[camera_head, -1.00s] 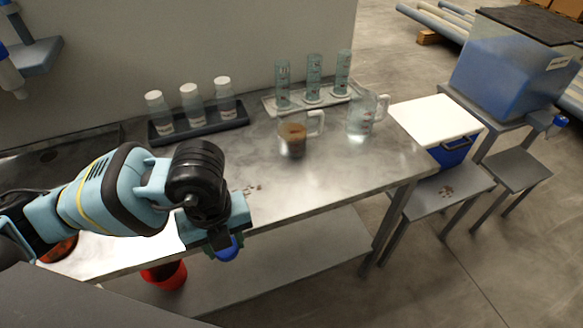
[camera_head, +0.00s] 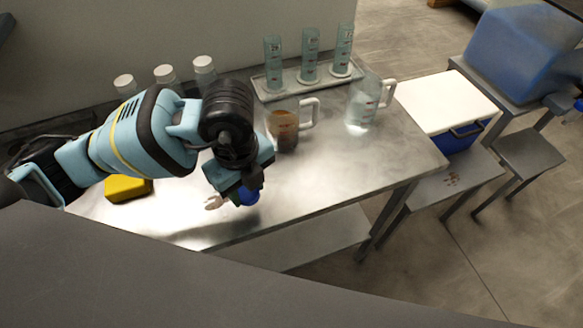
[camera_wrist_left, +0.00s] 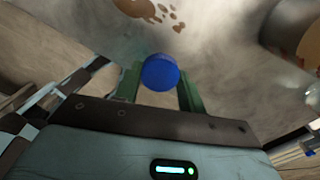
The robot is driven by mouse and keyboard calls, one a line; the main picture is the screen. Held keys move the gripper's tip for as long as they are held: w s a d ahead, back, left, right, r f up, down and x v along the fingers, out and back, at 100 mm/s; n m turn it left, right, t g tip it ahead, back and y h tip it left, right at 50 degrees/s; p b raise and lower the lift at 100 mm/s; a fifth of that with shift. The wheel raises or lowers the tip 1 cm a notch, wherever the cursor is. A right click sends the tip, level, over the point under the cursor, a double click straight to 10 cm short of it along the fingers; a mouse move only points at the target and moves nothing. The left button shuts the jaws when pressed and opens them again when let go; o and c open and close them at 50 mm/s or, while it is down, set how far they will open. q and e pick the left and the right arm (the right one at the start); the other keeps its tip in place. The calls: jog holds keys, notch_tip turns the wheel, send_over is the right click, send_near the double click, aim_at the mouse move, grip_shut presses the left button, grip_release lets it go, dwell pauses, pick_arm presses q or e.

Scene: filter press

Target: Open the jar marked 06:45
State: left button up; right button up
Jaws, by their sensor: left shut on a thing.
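Three white-capped jars (camera_head: 164,74) stand in a row at the back left of the steel table, partly hidden by my left arm. No time marking can be read on them. My left gripper (camera_head: 243,188) is above the table, well in front of the jars and apart from them. It is shut on a small round blue thing (camera_head: 249,196). In the left wrist view the blue thing (camera_wrist_left: 160,72) sits between the green fingers of the gripper (camera_wrist_left: 160,88). I cannot tell what it is. My right gripper is not in view.
A brown-filled jug (camera_head: 284,128), a clear jug (camera_head: 360,106) and three cylinders on a tray (camera_head: 275,92) stand right of the jars. A yellow block (camera_head: 128,188) lies at the left. A white-lidded blue cooler (camera_head: 446,101) stands beyond the table's right end. The front middle is fairly clear.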

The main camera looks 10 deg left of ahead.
pick_arm(q)
send_over(296, 179)
jog(key=s+a, duration=0.1)
jog(key=shift+s+f, duration=0.1)
jog(key=shift+f, duration=0.35)
jog(key=shift+w+d, duration=0.25)
jog(key=shift+w, duration=0.05)
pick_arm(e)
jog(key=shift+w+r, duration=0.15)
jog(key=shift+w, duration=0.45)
pick_arm(q)
jog(key=shift+w+d+f, duration=0.1)
jog(key=shift+w+d, duration=0.05)
jog(key=shift+w, duration=0.05)
jog(key=shift+w+f, duration=0.1)
jog(key=shift+f, duration=1.65)
jog(key=shift+d, duration=0.1)
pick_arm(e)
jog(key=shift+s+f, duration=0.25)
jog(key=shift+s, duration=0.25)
pick_arm(q)
jog(key=shift+f, duration=0.15)
jog(key=o, duration=0.8)
jog(key=shift+c, duration=0.2)
jog(key=o, duration=0.3)
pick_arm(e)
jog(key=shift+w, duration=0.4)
